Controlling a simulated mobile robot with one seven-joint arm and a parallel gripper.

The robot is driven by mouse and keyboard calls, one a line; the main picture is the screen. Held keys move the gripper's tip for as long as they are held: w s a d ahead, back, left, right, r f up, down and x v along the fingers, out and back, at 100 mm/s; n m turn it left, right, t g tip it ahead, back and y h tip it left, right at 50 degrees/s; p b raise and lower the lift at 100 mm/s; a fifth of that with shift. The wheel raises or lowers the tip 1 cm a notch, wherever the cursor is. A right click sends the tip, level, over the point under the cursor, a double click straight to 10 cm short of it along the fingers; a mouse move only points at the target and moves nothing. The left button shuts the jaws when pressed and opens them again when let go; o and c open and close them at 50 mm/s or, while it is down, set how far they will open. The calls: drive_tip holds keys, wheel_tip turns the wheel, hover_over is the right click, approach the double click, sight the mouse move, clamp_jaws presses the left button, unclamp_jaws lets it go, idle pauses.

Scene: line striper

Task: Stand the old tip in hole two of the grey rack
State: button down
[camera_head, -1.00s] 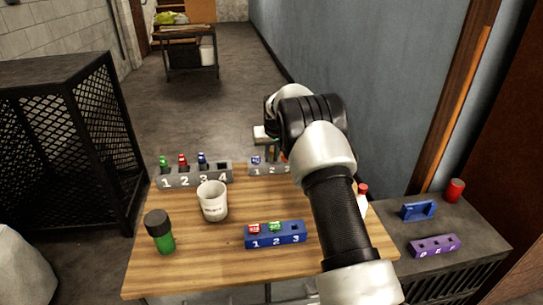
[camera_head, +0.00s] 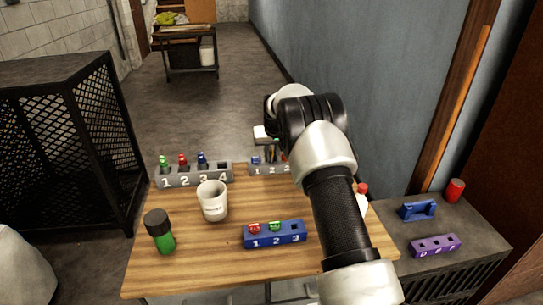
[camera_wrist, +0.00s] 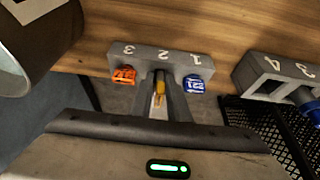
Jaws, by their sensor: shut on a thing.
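A grey three-hole rack (camera_head: 256,170) stands at the table's far edge, partly hidden by my arm. In the wrist view the same rack (camera_wrist: 145,52) shows a blue tip (camera_wrist: 194,86) at hole one and an orange tip (camera_wrist: 123,76) at hole three. My gripper (camera_wrist: 160,95) is shut on a thin yellow-brown tip (camera_wrist: 160,87), in line with hole two between those two. I cannot tell how deep its lower end sits, as the fingers hide it. In the head view my gripper (camera_head: 271,153) is just behind this rack, mostly covered by my arm.
A grey four-hole rack (camera_head: 192,181) stands to the left, hole four empty. A white cup (camera_head: 212,203), a green bottle with black cap (camera_head: 161,232) and a blue rack (camera_head: 275,240) are nearer. A side table at right holds a purple rack (camera_head: 434,246) and red can (camera_head: 454,190).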

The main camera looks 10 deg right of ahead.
idle(0.3)
drive_tip(key=shift+r+p, duration=0.35)
drive_tip(key=shift+r, duration=0.2)
drive_tip(key=shift+f+b, duration=0.35)
drive_tip(key=shift+f, duration=0.2)
idle(2.4)
drive_tip(key=shift+r, duration=0.55)
drive_tip(key=shift+f, duration=0.6)
idle(2.2)
drive_tip(key=shift+r, duration=0.6)
